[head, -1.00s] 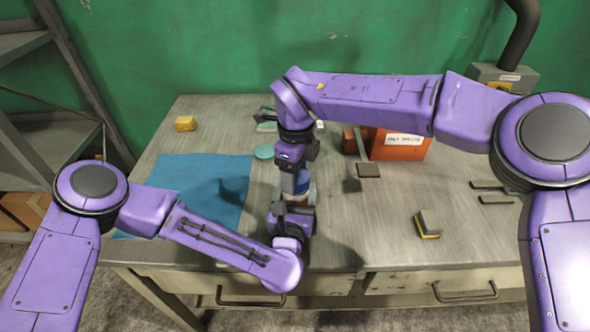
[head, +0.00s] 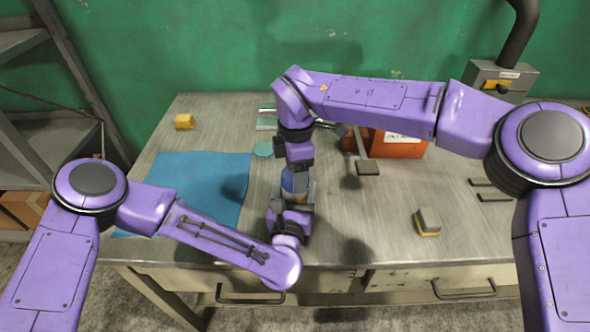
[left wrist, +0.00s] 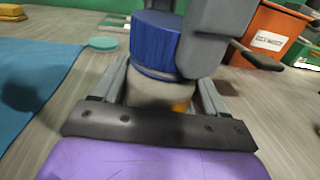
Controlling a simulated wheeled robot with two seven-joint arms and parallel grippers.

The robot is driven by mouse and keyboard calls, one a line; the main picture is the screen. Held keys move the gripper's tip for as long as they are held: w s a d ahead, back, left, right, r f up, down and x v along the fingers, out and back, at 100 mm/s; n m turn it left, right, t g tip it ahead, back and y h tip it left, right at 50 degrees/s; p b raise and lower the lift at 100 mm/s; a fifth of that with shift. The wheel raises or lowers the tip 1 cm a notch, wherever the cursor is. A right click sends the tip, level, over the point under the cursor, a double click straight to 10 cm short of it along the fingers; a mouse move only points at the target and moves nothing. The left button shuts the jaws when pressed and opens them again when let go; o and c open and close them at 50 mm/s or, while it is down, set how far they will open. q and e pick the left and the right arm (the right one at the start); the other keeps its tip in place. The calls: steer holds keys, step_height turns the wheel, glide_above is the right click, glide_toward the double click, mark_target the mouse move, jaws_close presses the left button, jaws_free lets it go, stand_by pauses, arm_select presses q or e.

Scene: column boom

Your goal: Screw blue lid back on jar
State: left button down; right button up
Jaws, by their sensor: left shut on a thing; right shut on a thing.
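The blue lid (left wrist: 155,45) sits on top of the pale jar (left wrist: 158,95), looking level, in the left wrist view. In the head view the lid (head: 290,181) is partly covered by my right gripper (head: 296,176), which comes down from above and is shut on it. A grey finger of the right gripper lies against the lid's right side in the left wrist view. My left gripper (left wrist: 163,92) is shut around the jar's body below the lid. The jar is mostly hidden in the head view. The lid's thread and seating cannot be seen.
A blue cloth (head: 200,180) lies left of the jar, with a teal disc (head: 263,150) behind. A yellow block (head: 184,121) is at the back left. An orange box (head: 398,146) and dark pad (head: 367,168) stand right; a sponge-like block (head: 428,221) lies front right.

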steer(key=m, duration=1)
steer(key=shift+m, duration=0.3)
steer(key=o, duration=1)
steer(key=shift+r, duration=2.25)
steer(key=shift+c, duration=0.3)
